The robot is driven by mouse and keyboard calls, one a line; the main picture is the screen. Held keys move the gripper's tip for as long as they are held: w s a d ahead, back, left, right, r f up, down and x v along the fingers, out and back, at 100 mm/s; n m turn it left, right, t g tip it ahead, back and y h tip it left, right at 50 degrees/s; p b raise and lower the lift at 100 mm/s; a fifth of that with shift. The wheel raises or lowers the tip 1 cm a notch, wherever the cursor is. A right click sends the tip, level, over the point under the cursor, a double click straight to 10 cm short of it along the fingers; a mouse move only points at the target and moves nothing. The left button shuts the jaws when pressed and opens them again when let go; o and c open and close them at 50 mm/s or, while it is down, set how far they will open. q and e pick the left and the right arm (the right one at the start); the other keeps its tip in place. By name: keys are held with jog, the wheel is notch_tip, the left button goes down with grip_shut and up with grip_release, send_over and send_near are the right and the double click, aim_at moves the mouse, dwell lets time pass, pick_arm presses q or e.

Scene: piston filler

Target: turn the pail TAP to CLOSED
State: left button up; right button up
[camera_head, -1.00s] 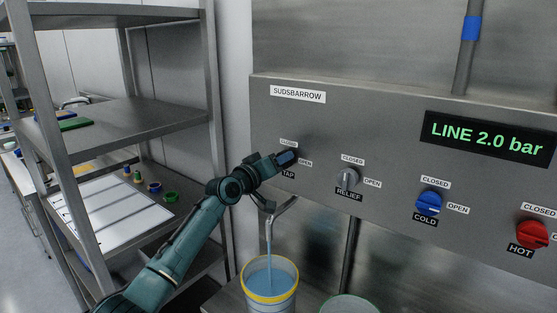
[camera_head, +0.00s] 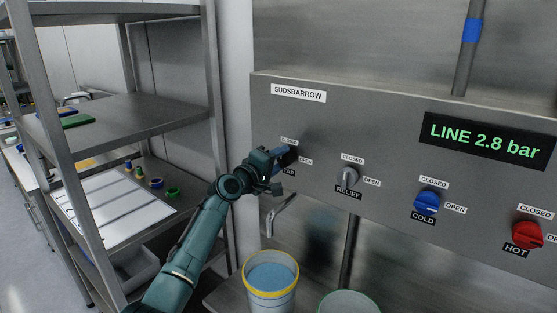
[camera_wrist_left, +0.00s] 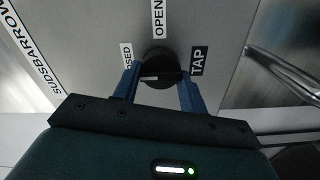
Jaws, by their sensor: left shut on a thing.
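The TAP knob (camera_wrist_left: 160,68) is a dark round knob on the grey panel. It shows in the left wrist view between the two blue fingers of my left gripper (camera_wrist_left: 158,86), which is shut on it. A light mark on the knob points toward the CLOSED label side. In the head view my left gripper (camera_head: 283,157) covers most of the knob. The spout (camera_head: 281,215) below the TAP has no stream coming out. The pail (camera_head: 270,284) with a yellow rim stands beneath it, holding blue liquid. My right gripper is not in view.
The panel display (camera_head: 487,138) reads LINE 2.8 bar. To the right are the RELIEF knob (camera_head: 349,176), the blue COLD knob (camera_head: 426,202) and the red HOT knob (camera_head: 527,234). A green-rimmed container (camera_head: 348,303) stands beside the pail. A metal shelf (camera_head: 110,120) is at left.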

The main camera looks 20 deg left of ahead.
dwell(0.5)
pick_arm(q)
jog(key=o, duration=1)
jog(key=shift+s, duration=0.1)
jog(key=b+v, duration=0.1)
jog(key=v, duration=1.2)
